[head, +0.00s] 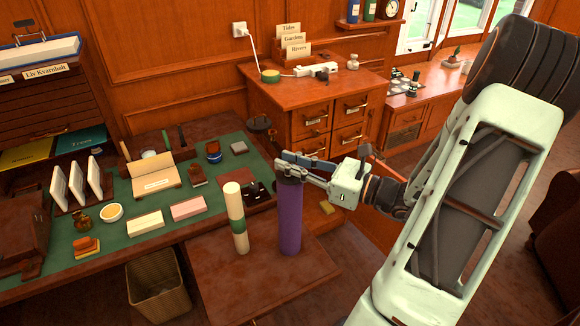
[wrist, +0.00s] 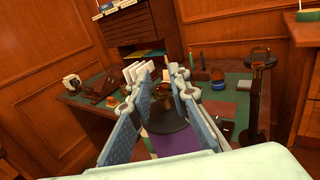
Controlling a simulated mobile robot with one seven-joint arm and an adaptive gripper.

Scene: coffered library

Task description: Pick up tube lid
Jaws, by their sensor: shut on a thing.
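A tall purple tube (head: 289,222) stands upright on the small brown table. Its dark round tube lid (head: 290,180) is at the tube's top end, partly hidden by my gripper (head: 288,164). In the wrist view the dark lid (wrist: 172,117) lies between the two blue finger pads of my gripper (wrist: 168,88), with the purple tube (wrist: 178,140) below it. My gripper is shut on the lid. No gap shows between lid and tube.
A cream and green cylinder (head: 236,216) stands just left of the tube on the small brown table (head: 225,290). Behind is a desk with a green top (head: 135,225) holding blocks, cards and jars. A drawer cabinet (head: 320,95) stands behind my gripper.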

